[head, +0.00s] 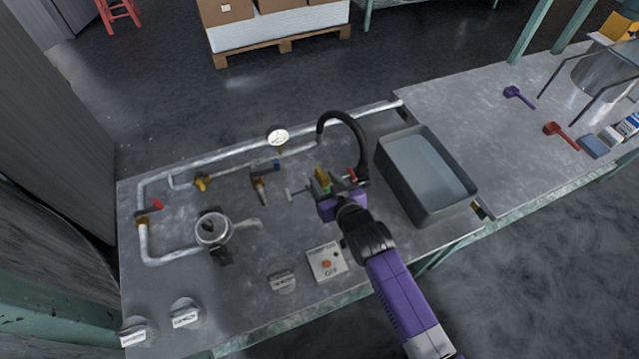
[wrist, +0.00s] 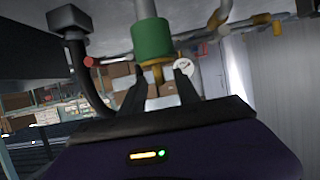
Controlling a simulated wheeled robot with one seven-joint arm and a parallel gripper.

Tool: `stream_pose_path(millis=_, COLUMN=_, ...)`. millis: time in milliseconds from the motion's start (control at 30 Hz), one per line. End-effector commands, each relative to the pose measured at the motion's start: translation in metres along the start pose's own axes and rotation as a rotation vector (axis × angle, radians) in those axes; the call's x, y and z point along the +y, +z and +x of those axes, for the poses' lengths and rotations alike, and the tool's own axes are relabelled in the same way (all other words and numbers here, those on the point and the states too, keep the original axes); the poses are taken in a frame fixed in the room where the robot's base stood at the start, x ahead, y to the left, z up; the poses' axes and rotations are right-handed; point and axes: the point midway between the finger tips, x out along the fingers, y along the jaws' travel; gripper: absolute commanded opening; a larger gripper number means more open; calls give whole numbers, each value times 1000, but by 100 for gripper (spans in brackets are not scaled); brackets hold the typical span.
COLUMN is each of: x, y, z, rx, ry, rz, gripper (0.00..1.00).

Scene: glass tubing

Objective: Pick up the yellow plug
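The yellow plug (head: 322,174) stands upright at the top of a green collar (head: 317,188), near the middle of the bench in the head view. In the wrist view, which looks upside down, the plug (wrist: 158,74) shows beyond the green collar (wrist: 152,40), which sits on a pale pipe. My gripper (head: 325,186) is at the plug. Its two dark fingers (wrist: 161,66) stand apart, one on each side of the plug, with gaps visible. My gripper hides part of the fitting in the head view.
A grey water basin (head: 467,190) stands close on the right. A black curved hose (head: 350,118) arches just behind my gripper. A red-handled valve (head: 351,174) is beside it. A gauge (head: 277,137) and pipework lie left. A button box (head: 326,262) is in front.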

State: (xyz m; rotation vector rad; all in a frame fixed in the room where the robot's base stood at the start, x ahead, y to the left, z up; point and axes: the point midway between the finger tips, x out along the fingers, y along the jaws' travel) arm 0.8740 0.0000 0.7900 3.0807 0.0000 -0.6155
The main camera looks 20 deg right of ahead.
Motion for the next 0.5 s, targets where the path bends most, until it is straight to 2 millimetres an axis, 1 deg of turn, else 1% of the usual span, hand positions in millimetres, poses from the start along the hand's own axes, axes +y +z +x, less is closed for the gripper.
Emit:
stream_pose_path(millis=33, x=0, y=-1, z=5, rx=1, ry=0, rz=0, gripper=38)
stream_pose_path(millis=167, x=0, y=-2, z=15, rx=1, ry=0, rz=0, gripper=38)
stream_pose_path(millis=400, x=-1, y=-2, z=46, rx=1, ry=0, rz=0, gripper=38)
stream_pose_path(millis=500, x=-1, y=-2, z=55, rx=1, ry=0, rz=0, gripper=38)
